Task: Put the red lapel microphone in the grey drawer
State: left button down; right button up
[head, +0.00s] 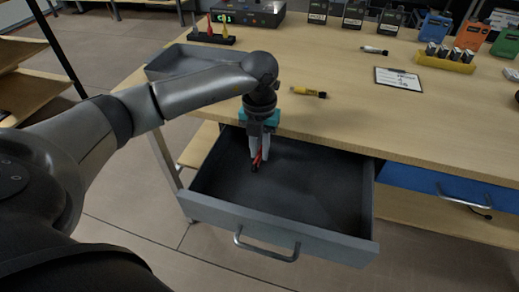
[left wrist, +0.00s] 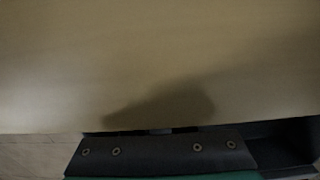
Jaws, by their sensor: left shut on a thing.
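The grey drawer (head: 310,240) is pulled open below the front edge of the table. Its inside is dark and looks empty apart from what my gripper holds there. My left gripper (head: 259,158) points down into the drawer's left rear part and is shut on the red lapel microphone (head: 257,159). Only a small red and black part of the microphone shows between and below the fingers. I cannot tell whether it touches the drawer floor. The left wrist view shows mostly tabletop, with the fingertips and microphone hidden. My right gripper is in neither view.
The wooden table (head: 340,135) rises behind the drawer. On it are a yellow microphone (head: 309,92), a clipboard (head: 398,79), a grey tray (head: 172,66) and a yellow battery holder (head: 444,64). A blue drawer (head: 440,193) is to the right.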

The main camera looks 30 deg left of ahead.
aim_at(259, 154)
pick_arm(q)
jog(key=shift+f, duration=0.2)
jog(key=c, duration=0.8)
grip_release()
jog(key=shift+r, duration=0.1)
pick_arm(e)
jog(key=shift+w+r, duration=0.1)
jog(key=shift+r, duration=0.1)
pick_arm(q)
jog(key=shift+r, duration=0.3)
jog(key=shift+r+p, duration=2.3)
jog(key=shift+r, duration=3.55)
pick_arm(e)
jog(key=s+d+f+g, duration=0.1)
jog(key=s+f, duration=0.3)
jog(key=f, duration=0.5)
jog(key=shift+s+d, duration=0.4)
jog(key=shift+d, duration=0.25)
